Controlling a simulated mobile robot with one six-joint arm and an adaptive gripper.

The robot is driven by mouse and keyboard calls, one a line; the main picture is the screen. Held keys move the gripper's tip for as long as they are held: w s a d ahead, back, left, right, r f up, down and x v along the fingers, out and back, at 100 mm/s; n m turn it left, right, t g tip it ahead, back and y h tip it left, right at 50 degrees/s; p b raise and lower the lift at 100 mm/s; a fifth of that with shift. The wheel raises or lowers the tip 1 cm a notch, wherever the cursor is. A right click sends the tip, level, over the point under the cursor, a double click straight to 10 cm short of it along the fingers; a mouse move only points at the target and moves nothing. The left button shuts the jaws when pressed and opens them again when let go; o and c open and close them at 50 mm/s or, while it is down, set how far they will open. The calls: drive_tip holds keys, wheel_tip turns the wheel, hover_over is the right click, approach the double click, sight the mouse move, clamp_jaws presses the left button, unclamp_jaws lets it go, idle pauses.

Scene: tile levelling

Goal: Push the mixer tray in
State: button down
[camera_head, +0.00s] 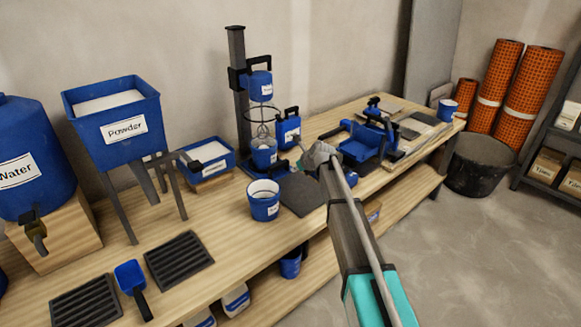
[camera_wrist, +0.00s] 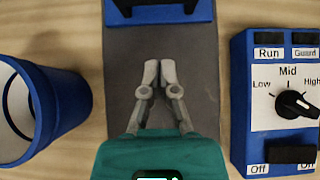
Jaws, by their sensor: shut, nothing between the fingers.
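The mixer is a dark column (camera_head: 240,90) with a blue motor head (camera_head: 261,85), a wire whisk and a blue bucket (camera_head: 264,153) below. A dark grey plate (camera_head: 298,197) extends from its foot on the bench; it also shows in the wrist view (camera_wrist: 125,75). At the top of the wrist view, a blue tray front (camera_wrist: 160,13) with a black handle is cut off by the frame. My gripper (camera_head: 315,155) is shut and empty above the plate. Its fingertips (camera_wrist: 159,65) point at the handle, with a visible gap in the picture.
A blue bucket (camera_wrist: 45,105) stands left of the plate; the head view shows it too (camera_head: 264,203). A powder hopper (camera_head: 115,125) and dark grates (camera_head: 178,260) are further left.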

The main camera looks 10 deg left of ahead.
drive_tip(key=shift+p+v, duration=1.55)
drive_tip(key=shift+v, duration=1.15)
drive_tip(key=s+d+f+n+g+h, duration=0.2)
drive_tip(key=s+d+n, duration=0.65)
drive_tip(key=s, duration=0.35)
drive_tip(key=s+d+f+n+g+h, duration=0.2)
drive_tip(key=s+d+n, duration=0.65)
drive_tip(key=s, duration=0.35)
drive_tip(key=s+d+f+n+g+h, duration=0.1)
drive_tip(key=s+d+n+g+h, duration=0.15)
drive_tip(key=s+d+n, duration=0.8)
wheel_tip(320, 180, up, 20)
drive_tip(key=s+a+m+p, duration=0.1)
drive_tip(key=a+p, duration=0.2)
drive_tip(key=p, duration=1.7)
drive_tip(key=shift+s+p, duration=0.25)
drive_tip(key=shift+p, duration=0.05)
drive_tip(key=shift+t, duration=0.25)
